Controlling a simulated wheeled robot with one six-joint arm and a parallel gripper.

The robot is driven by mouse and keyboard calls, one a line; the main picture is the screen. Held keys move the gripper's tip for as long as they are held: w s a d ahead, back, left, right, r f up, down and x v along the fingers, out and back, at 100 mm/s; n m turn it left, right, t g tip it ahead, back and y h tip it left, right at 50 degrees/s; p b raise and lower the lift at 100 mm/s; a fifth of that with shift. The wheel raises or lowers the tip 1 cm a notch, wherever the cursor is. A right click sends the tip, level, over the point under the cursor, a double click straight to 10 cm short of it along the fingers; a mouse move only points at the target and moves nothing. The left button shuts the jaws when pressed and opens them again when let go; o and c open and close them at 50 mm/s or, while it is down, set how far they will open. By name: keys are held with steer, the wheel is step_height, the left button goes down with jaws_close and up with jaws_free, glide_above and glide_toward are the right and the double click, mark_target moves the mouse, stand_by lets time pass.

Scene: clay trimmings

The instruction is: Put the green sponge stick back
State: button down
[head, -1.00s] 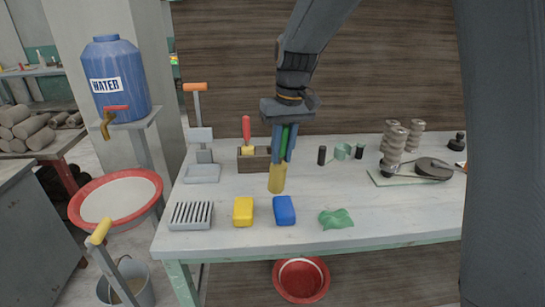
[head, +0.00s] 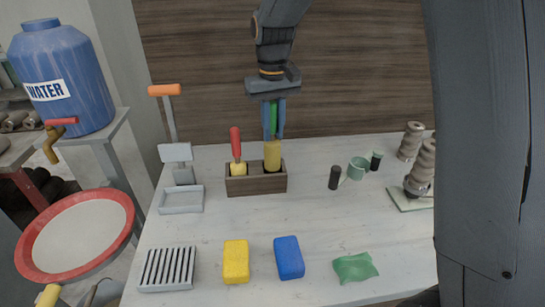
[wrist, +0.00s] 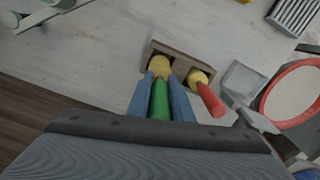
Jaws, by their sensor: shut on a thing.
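My gripper (head: 273,132) is shut on the green handle of the green sponge stick (head: 272,155), which hangs upright with its yellow sponge end down. The sponge end is at the right compartment of the dark wooden holder (head: 257,184); its lower tip is hidden by the holder's front wall in the head view. The red sponge stick (head: 237,150) stands in the left compartment. In the wrist view the green handle (wrist: 159,100) lies between my blue fingers, and the yellow sponge (wrist: 159,66) overlaps the holder (wrist: 189,58). I cannot tell how deep it sits.
A yellow sponge (head: 236,261), a blue sponge (head: 289,257), a green cloth (head: 355,267) and a slotted grey tray (head: 168,268) lie at the front. A grey stand (head: 181,199) is left of the holder.

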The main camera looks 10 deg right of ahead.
mark_target(273, 103)
steer(key=shift+f+p, duration=0.8)
steer(key=shift+f, duration=2.65)
steer(key=c, duration=1.6)
jaws_free()
step_height(273, 103, up, 12)
steer(key=b, duration=0.3)
steer(key=shift+r, duration=0.2)
